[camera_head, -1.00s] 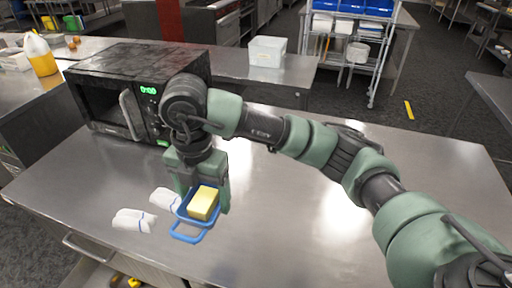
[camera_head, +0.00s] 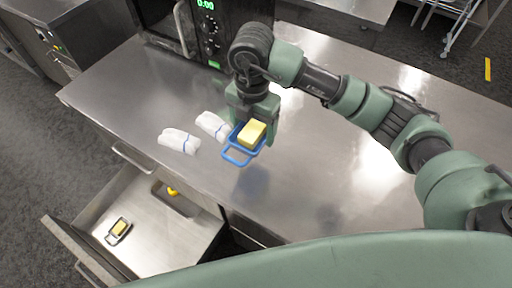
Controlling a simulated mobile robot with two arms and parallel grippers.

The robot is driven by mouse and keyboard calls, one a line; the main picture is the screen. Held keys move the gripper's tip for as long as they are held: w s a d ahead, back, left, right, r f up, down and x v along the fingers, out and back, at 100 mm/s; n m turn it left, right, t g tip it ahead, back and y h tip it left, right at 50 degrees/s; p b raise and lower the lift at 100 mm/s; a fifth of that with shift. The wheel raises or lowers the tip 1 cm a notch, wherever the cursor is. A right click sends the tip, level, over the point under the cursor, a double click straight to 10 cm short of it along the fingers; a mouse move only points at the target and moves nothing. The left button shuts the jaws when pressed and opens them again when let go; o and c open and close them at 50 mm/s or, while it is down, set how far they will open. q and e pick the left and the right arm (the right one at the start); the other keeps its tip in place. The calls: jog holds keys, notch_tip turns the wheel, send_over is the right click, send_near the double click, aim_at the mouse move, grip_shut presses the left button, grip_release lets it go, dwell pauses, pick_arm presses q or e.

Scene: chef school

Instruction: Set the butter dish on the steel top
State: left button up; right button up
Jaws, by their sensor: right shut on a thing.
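The butter dish (camera_head: 233,141) is a small blue tray with a loop handle, and a yellow block of butter (camera_head: 252,133) sits in it. My right gripper (camera_head: 254,123) points down and is shut on the dish. The dish looks level, over the steel top (camera_head: 330,185), with a bluish reflection on the steel below it. I cannot tell for sure whether it touches the steel. My left gripper is not in view.
Two rolled white cloths (camera_head: 179,141) (camera_head: 212,125) lie left of the dish. A black microwave (camera_head: 208,42) stands behind. Below the front edge, an open drawer (camera_head: 150,240) holds a small dark dish with a yellow block (camera_head: 119,228). The steel right of the dish is clear.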

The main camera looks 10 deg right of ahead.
notch_tip(320, 180, down, 11)
jog(key=shift+r+p, duration=0.2)
jog(key=shift+p, duration=0.9)
jog(key=shift+f, duration=0.3)
jog(key=shift+f, duration=0.2)
jog(key=o, duration=1.6)
jog(key=shift+c, duration=0.2)
